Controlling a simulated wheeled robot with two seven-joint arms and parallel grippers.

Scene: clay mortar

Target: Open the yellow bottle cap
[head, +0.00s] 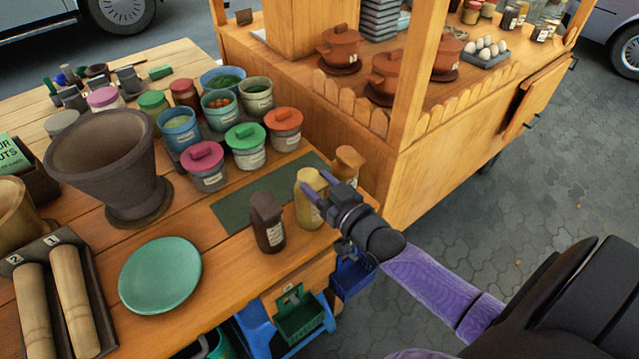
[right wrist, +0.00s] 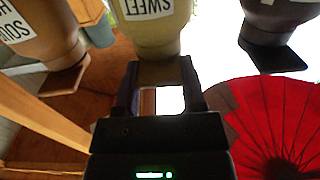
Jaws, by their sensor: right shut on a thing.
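The yellow bottle (head: 308,204) stands upright near the right end of the wooden table, between a dark brown bottle (head: 268,224) and a tan bottle (head: 347,163). My right gripper (head: 318,186) reaches in from the right at the yellow bottle's top. In the right wrist view, which looks upside down, the yellow bottle (right wrist: 157,28) has a label reading "SWEET". Its yellow cap (right wrist: 158,72) sits between the fingertips of my right gripper (right wrist: 158,84), which is shut on it. Whether the cap is lifted cannot be told. My left gripper is not in view.
Lidded pots (head: 248,140) and a brown mortar (head: 105,160) stand on the table (head: 225,270) left of the bottles. A green plate (head: 160,275) lies in front. A dark green mat (head: 250,200) lies behind the dark bottle. A wooden post (head: 412,70) rises behind my right gripper.

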